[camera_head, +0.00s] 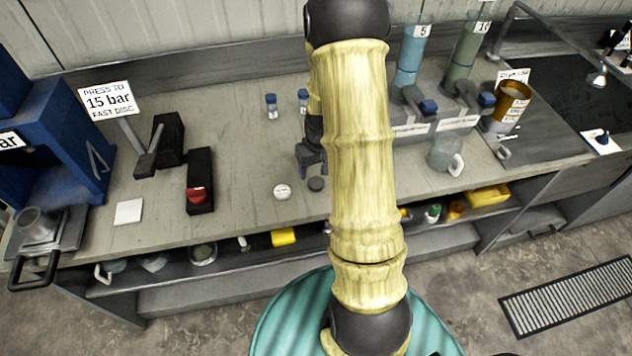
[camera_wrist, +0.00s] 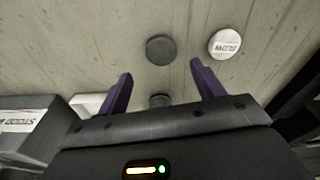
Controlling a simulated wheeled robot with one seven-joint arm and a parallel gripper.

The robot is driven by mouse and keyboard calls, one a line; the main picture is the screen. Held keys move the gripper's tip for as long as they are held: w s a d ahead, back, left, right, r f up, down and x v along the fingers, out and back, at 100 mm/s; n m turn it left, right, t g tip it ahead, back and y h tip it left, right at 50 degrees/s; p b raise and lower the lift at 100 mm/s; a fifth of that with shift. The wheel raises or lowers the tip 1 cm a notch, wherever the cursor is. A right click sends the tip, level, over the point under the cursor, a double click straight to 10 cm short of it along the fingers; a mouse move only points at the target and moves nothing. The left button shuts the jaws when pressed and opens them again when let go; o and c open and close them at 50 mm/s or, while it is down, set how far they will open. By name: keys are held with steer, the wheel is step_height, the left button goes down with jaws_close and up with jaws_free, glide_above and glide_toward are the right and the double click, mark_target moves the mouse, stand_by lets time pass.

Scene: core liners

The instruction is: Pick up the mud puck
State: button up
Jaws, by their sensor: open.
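A small dark grey disc, which looks like the mud puck (camera_head: 316,184), lies flat on the bench near its front edge. In the wrist view the dark disc (camera_wrist: 160,49) is just beyond my two purple fingertips, roughly centred between them. My gripper (camera_head: 311,158) is open and empty, pointing down above the bench, behind the disc in the head view. The fingers also show in the wrist view (camera_wrist: 160,70), spread apart and not touching the disc. A second dark round shape (camera_wrist: 160,100) shows between the fingers, partly hidden by my gripper body; I cannot tell what it is.
A white labelled disc (camera_head: 282,191) lies beside the dark disc. Small blue-capped vials (camera_head: 271,106) stand farther back. A black block with a red part (camera_head: 199,182) is to the left. A clear mug (camera_head: 445,155) stands to the right. Bench around the discs is clear.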

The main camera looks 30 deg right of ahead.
mark_target(316, 182)
steer(key=shift+f, duration=0.2)
steer(key=shift+a+f+p, duration=0.2)
steer(key=shift+f+p, duration=0.7)
steer(key=shift+f, duration=1.65)
steer(key=shift+c, duration=0.2)
steer(key=c, duration=1)
